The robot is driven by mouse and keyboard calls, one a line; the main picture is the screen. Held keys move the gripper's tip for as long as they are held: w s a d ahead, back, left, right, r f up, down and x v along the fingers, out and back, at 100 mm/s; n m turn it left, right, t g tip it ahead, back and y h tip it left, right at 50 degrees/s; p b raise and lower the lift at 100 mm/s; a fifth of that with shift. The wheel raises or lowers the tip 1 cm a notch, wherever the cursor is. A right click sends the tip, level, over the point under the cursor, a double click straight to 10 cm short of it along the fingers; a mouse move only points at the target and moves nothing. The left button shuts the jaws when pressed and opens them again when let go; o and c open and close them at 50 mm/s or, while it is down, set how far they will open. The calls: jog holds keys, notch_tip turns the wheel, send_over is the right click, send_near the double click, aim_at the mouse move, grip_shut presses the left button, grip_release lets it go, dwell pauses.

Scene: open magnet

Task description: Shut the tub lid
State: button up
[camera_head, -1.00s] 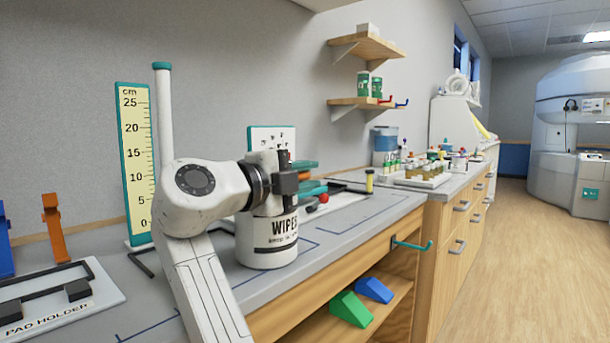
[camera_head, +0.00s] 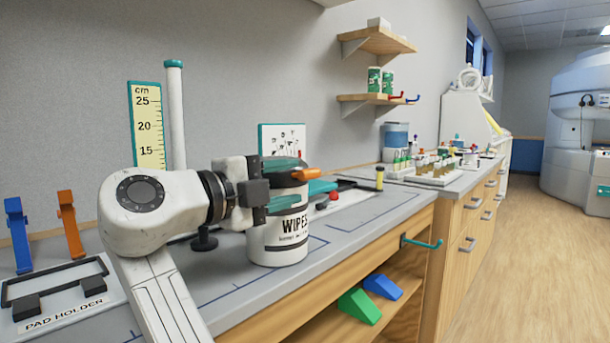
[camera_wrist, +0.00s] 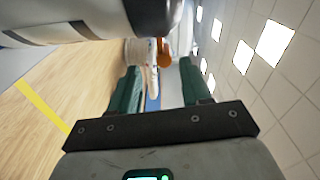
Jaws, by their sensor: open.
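The tub is a white canister marked WIPES (camera_head: 278,238) standing upright on the counter. Its upper part, with a dark rim, is partly hidden by my gripper. An orange piece (camera_head: 305,174) juts right at the tub's top and seems to be part of the lid; the lid's angle cannot be told. My gripper (camera_head: 287,183) is at the tub's upper part, its green fingers apart. In the wrist view, my gripper (camera_wrist: 165,82) is open, the tub (camera_wrist: 60,27) is close along the top edge, and the orange piece (camera_wrist: 165,57) shows beyond the fingertips.
A pad holder (camera_head: 60,300) and orange and blue clips stand at left. A ruler board (camera_head: 148,125) and post are behind my arm. A red ball (camera_head: 334,195) and racks of vials (camera_head: 432,170) are further right. Green and blue wedges (camera_head: 358,306) lie on the shelf below.

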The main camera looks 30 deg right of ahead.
jog(key=shift+v, duration=1.7)
jog(key=shift+f, duration=0.1)
